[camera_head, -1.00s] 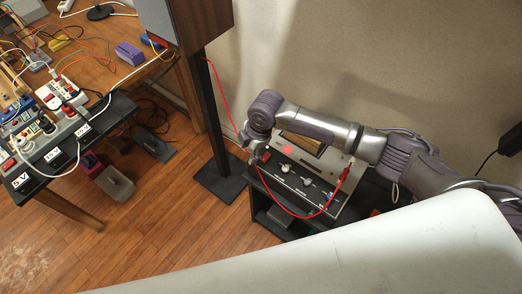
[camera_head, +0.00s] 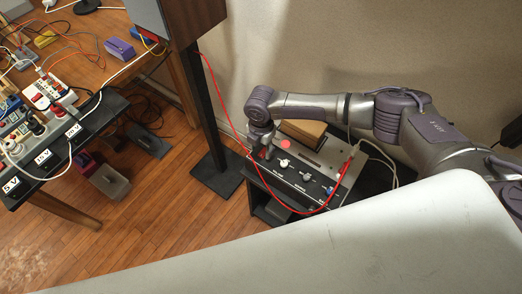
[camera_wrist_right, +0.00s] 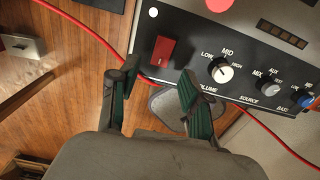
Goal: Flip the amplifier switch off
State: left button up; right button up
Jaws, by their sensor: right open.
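The amplifier (camera_head: 322,160) is a grey and black unit with a row of knobs, on a low black stand under my right arm. Its red rocker switch (camera_wrist_right: 165,50) shows at the left end of the black front panel in the right wrist view. My right gripper (camera_wrist_right: 158,74) is open and empty, its two fingers pointing at the panel just below the switch. I cannot tell whether a fingertip touches the panel. In the head view my right gripper (camera_head: 267,155) is over the panel's left end and hides the switch. My left gripper is not in view.
A red cable (camera_head: 235,128) runs past the amplifier's left side and across its front. A speaker (camera_head: 185,18) stands on a black post left of it. A bench with power strips (camera_head: 38,95) and cables is at the left. Wooden floor lies between.

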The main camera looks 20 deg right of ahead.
aim_at(263, 152)
jog(key=shift+f, duration=1.35)
